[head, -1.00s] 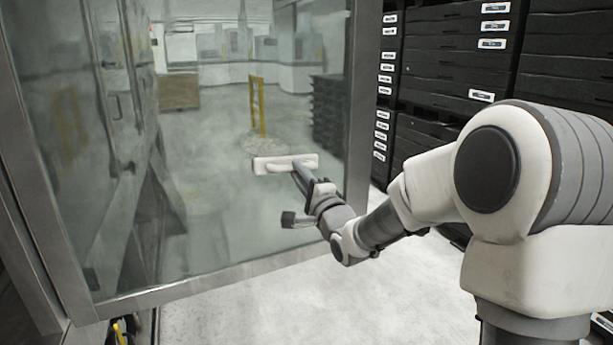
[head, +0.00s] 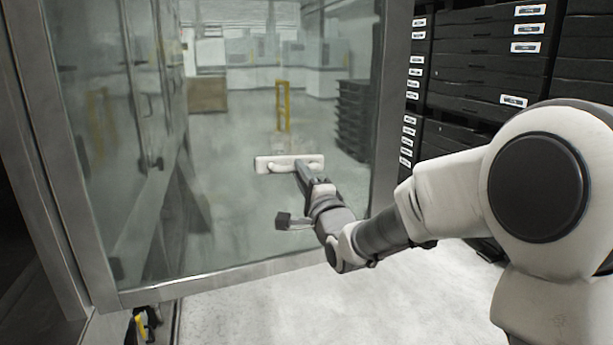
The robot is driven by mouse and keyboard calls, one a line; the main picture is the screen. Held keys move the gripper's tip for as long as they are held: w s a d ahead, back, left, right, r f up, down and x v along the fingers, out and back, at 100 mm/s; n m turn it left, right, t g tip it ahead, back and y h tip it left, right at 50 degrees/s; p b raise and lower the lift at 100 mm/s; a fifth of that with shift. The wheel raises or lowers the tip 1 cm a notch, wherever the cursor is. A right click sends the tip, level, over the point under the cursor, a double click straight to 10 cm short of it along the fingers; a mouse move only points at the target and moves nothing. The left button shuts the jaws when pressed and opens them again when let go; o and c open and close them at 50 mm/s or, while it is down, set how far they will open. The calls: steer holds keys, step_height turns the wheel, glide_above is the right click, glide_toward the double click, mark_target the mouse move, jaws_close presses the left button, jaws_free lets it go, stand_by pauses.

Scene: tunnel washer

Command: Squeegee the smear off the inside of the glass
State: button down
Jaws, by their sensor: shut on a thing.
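A squeegee with a white, wide head (head: 272,164) is held level at the framed glass pane (head: 225,215), right of the pane's middle. My gripper (head: 311,186) is shut on the squeegee's handle, below and right of the head. The head appears to be against the glass, but I cannot tell contact for sure. Only a faint pale trace of the smear (head: 280,149) shows just above the head, below the yellow post seen through the glass. The squeegee and my wrist hide part of the pane.
A grey metal frame (head: 215,282) edges the glass. Black stacked drawers (head: 475,55) with white labels stand at the right behind my arm. A yellow post (head: 283,105) and a brown crate (head: 207,94) show through the glass. The pale floor (head: 400,290) below right is clear.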

mark_target(285, 169)
steer(key=shift+s+a+b, duration=0.3)
steer(key=shift+a+b, duration=0.1)
steer(key=shift+a, duration=0.4)
steer(key=shift+s+a+b, duration=0.3)
steer(key=shift+a+b, duration=0.05)
steer(key=shift+a, duration=0.45)
steer(key=shift+r+p, duration=0.3)
steer(key=shift+r, duration=0.45)
steer(key=w+d+r, duration=0.1)
steer(key=w+d, duration=0.1)
steer(key=d, duration=0.3)
steer(key=w+d+r+p, duration=0.1)
steer(key=w+d, duration=0.1)
steer(key=d, duration=0.3)
steer(key=shift+w+d+r, duration=0.15)
steer(key=shift+d+r, duration=0.2)
stand_by(3.3)
